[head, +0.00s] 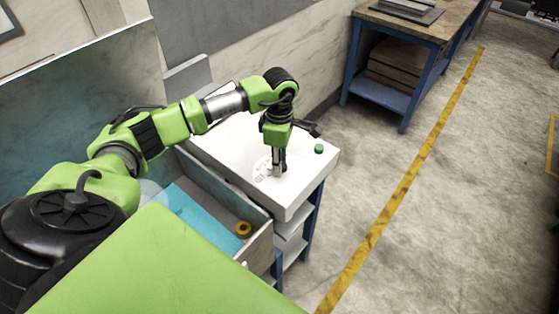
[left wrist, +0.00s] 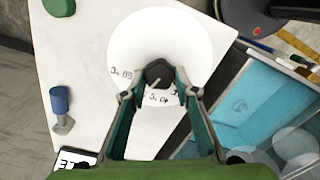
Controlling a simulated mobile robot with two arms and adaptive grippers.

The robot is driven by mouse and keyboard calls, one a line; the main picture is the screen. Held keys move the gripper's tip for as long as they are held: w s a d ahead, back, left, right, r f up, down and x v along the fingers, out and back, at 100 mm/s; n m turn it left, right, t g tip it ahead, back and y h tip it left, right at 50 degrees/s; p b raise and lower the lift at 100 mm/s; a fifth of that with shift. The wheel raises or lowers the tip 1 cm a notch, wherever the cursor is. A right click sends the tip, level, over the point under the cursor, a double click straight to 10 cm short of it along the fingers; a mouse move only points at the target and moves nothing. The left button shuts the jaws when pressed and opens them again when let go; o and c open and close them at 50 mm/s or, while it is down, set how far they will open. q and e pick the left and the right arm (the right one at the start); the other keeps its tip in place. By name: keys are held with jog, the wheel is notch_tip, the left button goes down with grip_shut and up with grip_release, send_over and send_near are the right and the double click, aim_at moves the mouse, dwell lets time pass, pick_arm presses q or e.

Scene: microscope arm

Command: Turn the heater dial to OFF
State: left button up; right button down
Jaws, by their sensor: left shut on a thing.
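The heater dial is a dark knob (left wrist: 158,70) in the middle of a round white disc (left wrist: 192,32) with printed temperature marks. It sits on the top of a white unit (head: 235,140). My left gripper (head: 279,165) points down over it. In the left wrist view the fingers (left wrist: 160,84) are shut on the knob, one on each side. A pale pointer line shows on the knob. Some marks are hidden behind the fingers, and I cannot read an OFF mark. My right gripper is out of view.
A green button (head: 319,149) and a blue lever-like part (left wrist: 60,100) are on the same white top. An open drawer (head: 258,247) with blue contents and a brass-coloured ring (head: 243,230) is in front. A blue-legged workbench (head: 400,45) stands behind.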

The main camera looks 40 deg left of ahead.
pick_arm(q)
jog(key=n+b, duration=0.2)
jog(key=n, duration=0.1)
jog(key=n+b, duration=0.2)
jog(key=n, duration=0.2)
jog(key=shift+n+b, duration=0.3)
jog(key=n+b, duration=0.1)
jog(key=n, duration=0.3)
jog(key=shift+b, duration=0.3)
jog(key=shift+d+r+n+b, duration=0.15)
jog(key=shift+n+b, duration=0.3)
jog(key=shift+n, duration=1.65)
jog(key=shift+w, duration=0.1)
jog(key=o, duration=1.1)
